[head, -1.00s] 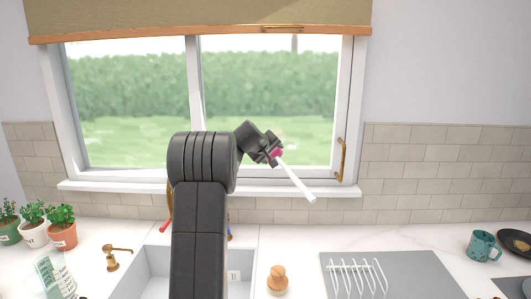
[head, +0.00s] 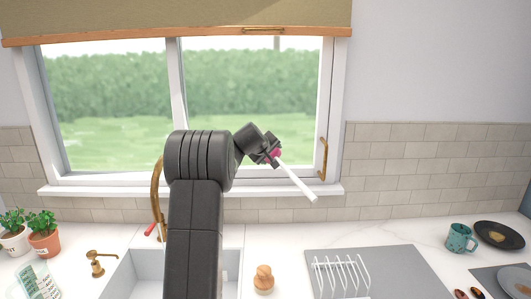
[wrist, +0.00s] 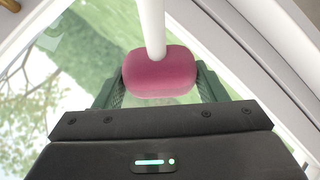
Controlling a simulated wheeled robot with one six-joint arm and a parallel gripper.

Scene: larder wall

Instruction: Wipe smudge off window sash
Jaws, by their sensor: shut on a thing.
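The window's right sash (head: 327,85) has a white frame and clear glass, with a brass handle (head: 323,158) low on its right side. My gripper (head: 271,157) is in front of the lower right of this sash in the head view. It is shut on a pink block with a white rod (head: 297,182), which points down and right. In the wrist view the pink block (wrist: 160,74) sits between the jaws, and the white rod runs up out of the picture. Glass and white frame show behind it.
Below the window are a white sill (head: 120,190), a sink (head: 145,270) and a curved brass tap (head: 156,190). A white rack (head: 342,272), a wooden-topped item (head: 263,280), a teal mug (head: 460,238) and potted plants (head: 43,236) stand on the counter. A blind (head: 200,20) hangs above.

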